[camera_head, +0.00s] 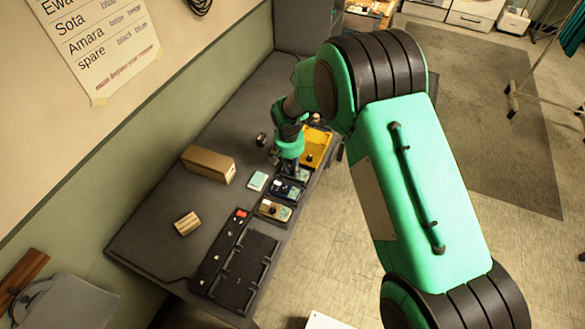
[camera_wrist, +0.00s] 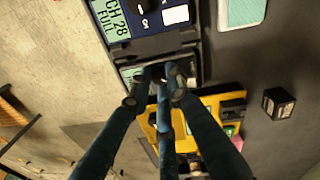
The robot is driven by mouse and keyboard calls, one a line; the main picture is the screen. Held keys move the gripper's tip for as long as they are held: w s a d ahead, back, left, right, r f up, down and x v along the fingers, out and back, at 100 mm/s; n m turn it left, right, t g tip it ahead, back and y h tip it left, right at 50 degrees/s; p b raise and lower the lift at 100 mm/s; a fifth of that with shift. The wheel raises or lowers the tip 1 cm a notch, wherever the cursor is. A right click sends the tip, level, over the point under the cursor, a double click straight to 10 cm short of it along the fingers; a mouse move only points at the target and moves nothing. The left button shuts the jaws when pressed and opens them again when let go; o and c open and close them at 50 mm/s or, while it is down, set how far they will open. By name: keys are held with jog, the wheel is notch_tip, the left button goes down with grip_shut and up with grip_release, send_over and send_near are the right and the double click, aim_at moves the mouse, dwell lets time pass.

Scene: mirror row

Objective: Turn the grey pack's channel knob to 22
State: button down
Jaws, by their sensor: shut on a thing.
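A dark grey pack (camera_wrist: 155,45) lies under my gripper in the wrist view, with a small pale green display (camera_wrist: 130,73) near its left end. My gripper (camera_wrist: 160,80) has its three fingers closed together over this pack's face, around its knob. The fingers hide most of the knob, and I cannot read the pack's channel. In the head view my gripper (camera_head: 289,168) points down onto the pack (camera_head: 303,174), which is partly hidden. The neighbouring pack with a dark blue face (camera_wrist: 145,22) shows "CH 28 FULL" on its display and has its own black knob.
A yellow case (camera_head: 316,146) lies just beyond the pack. Another pack (camera_head: 275,211) and a black charger rack (camera_head: 236,262) are nearer. A cardboard box (camera_head: 208,165), pale card (camera_head: 257,181) and small dark block (camera_wrist: 278,103) stand on the grey bench (camera_head: 155,225).

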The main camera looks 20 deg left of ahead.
jog(key=n+p, duration=0.1)
jog(key=n, duration=0.2)
jog(key=shift+r+n, duration=0.1)
jog(key=shift+n, duration=1.8)
jog(key=c, duration=1.6)
grip_release()
jog(key=shift+m, duration=0.4)
